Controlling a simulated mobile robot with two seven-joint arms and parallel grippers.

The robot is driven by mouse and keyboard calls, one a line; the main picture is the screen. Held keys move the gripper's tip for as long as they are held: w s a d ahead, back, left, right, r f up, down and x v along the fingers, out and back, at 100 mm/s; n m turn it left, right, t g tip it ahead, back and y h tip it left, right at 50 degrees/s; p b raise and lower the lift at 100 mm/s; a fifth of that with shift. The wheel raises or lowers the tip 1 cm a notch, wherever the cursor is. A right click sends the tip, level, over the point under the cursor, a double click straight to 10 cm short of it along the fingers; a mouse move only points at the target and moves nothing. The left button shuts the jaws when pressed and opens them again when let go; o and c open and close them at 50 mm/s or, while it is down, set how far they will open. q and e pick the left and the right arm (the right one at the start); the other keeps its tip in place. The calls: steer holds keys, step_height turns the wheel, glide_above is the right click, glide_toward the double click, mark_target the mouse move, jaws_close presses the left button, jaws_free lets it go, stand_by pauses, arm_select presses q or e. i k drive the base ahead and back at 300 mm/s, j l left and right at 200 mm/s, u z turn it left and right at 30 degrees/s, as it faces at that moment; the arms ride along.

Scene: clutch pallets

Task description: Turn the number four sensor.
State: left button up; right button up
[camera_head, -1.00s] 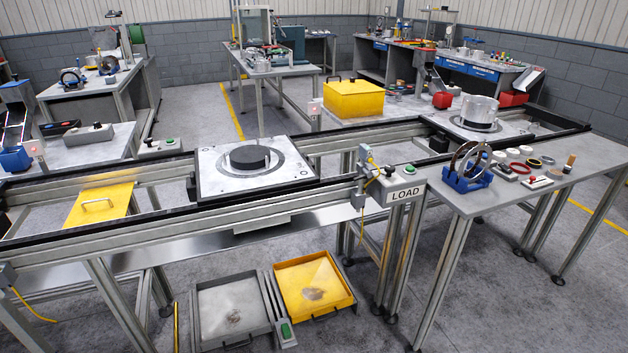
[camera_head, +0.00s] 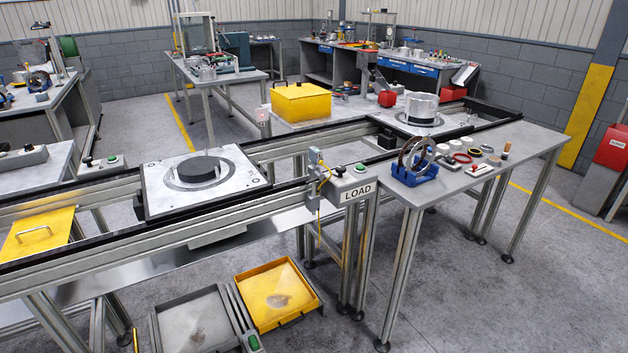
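I cannot pick out a sensor marked number four; no such number is legible. A small grey device with a yellow cable (camera_head: 323,172) is mounted on the conveyor rail, just left of the grey LOAD box (camera_head: 350,188). It may be a sensor, but I cannot tell. A pallet plate (camera_head: 152,192) with a black disc (camera_head: 199,169) sits on the conveyor left of it. A second pallet (camera_head: 399,124) carries a silver cylinder (camera_head: 421,108) farther back right. Neither of my grippers is in view.
The side table (camera_head: 530,142) at right holds a blue rack (camera_head: 414,173) with rings and small parts. A yellow tray (camera_head: 290,322) and a grey tray (camera_head: 165,333) lie low under the conveyor. A yellow box (camera_head: 301,102) stands behind. The floor at right is open.

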mark_target(315, 154)
steer(key=i+l+u, duration=0.1)
steer(key=i+l, duration=0.45)
steer(key=i+l+u, duration=0.15)
steer(key=l, duration=0.3)
steer(key=i+l, duration=0.35)
steer(key=i+l+u, duration=0.15)
steer(key=l, duration=0.25)
steer(key=i+l, duration=0.35)
steer(key=i+l+u, duration=0.15)
steer(key=l, duration=0.3)
steer(key=i, duration=0.1)
